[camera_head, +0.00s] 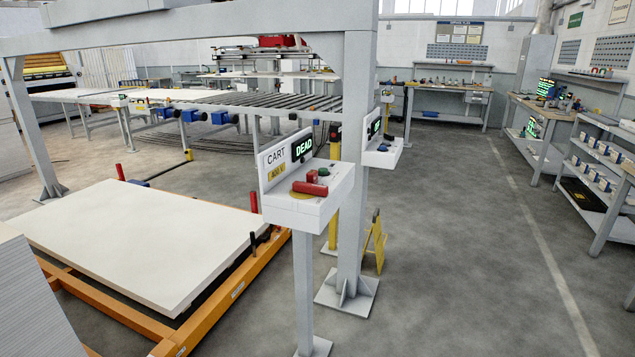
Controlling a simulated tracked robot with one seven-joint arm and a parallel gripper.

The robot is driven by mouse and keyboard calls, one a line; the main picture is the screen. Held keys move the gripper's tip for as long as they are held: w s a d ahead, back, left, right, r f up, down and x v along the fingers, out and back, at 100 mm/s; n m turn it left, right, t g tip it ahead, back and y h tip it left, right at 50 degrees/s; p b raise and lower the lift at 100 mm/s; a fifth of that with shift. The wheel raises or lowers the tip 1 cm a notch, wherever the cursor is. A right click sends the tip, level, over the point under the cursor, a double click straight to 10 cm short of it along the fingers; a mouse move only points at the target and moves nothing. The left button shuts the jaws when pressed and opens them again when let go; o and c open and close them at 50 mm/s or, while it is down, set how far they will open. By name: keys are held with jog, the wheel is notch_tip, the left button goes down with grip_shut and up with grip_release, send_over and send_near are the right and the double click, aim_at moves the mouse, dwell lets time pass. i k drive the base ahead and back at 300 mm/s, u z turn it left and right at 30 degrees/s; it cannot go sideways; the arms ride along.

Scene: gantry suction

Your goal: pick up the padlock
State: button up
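A small grey-white control stand (323,203) labelled "CART" rises near the middle of the view, with a dark display reading "DEAD" in green. My gripper is not in view.
An orange cart frame (206,322) bears a large white panel (140,235) at left. A gantry post (354,160) stands just behind the stand, with a yellow floor sign (375,243) beside it. Shelves (600,175) line the right. Grey floor between is open.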

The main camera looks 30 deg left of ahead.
aim_at(312, 177)
jog(key=u, duration=1.35)
jog(key=i, duration=1)
jog(key=u, duration=0.1)
